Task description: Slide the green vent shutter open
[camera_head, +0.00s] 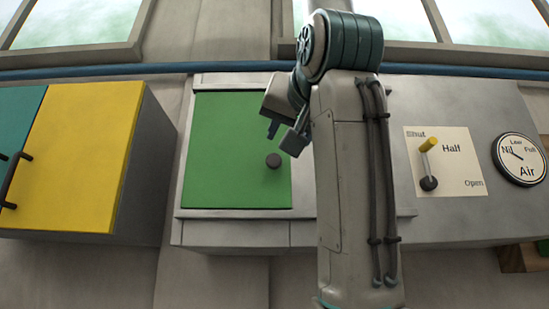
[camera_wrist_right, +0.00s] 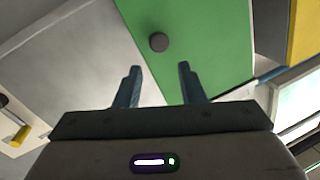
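The green vent shutter (camera_head: 232,150) is a flat green panel in a grey frame in the head view. It also shows in the right wrist view (camera_wrist_right: 205,40). A dark round knob (camera_head: 273,160) sits near its right edge, and the knob also shows in the right wrist view (camera_wrist_right: 159,42). My right gripper (camera_head: 282,137) is in front of the shutter, just above the knob in the head view. In the right wrist view its two fingers (camera_wrist_right: 158,84) are apart with nothing between them, and the knob lies beyond the tips. My left gripper is not in view.
Right of the shutter is a lever (camera_head: 428,160) on a plate marked Shut, Half and Open, then an Air gauge (camera_head: 519,159). A yellow cabinet door (camera_head: 75,155) with a dark handle stands left. My right arm hides the panel's middle. A blue pipe (camera_head: 180,68) runs above.

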